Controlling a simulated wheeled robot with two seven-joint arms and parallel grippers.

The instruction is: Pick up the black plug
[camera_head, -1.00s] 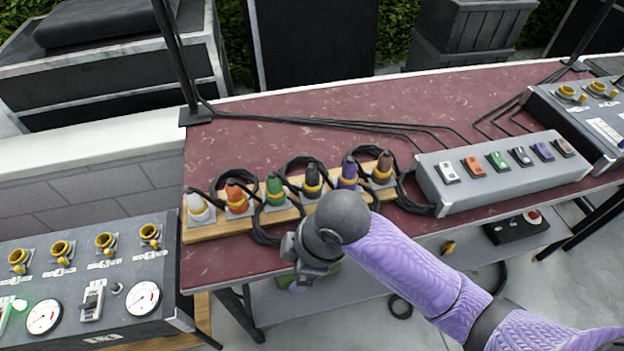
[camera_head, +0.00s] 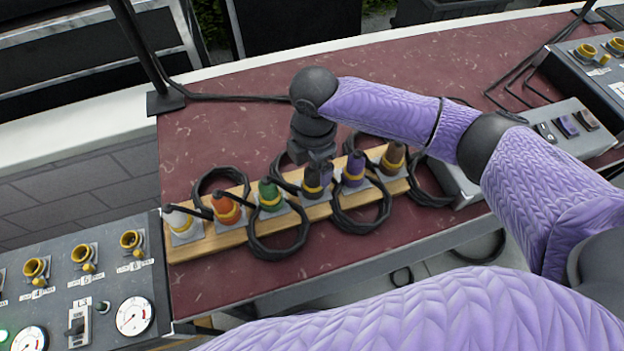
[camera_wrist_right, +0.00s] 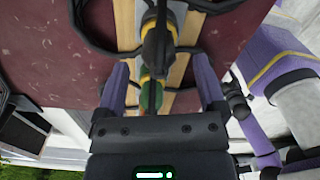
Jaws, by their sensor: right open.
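The black plug (camera_head: 312,187) stands with its yellow ring on a wooden strip, between the green plug (camera_head: 270,196) and the purple plug (camera_head: 354,172). My right gripper (camera_head: 318,172) is open above it and partly covers it in the head view. In the right wrist view a dark plug with a yellow ring (camera_wrist_right: 158,47) lies just beyond the fingertips, midway between them. The green plug (camera_wrist_right: 149,92) shows between the fingers (camera_wrist_right: 161,66) there. Whether the fingers touch any plug cannot be told. My left gripper is out of view.
The wooden strip (camera_head: 212,242) also holds white (camera_head: 179,220), orange (camera_head: 226,210) and brown (camera_head: 393,158) plugs. Black cable loops (camera_head: 281,252) lie around it. A grey switch box (camera_head: 455,185) is at right, a gauge panel (camera_head: 60,265) at lower left. The red tabletop (camera_head: 225,125) behind is clear.

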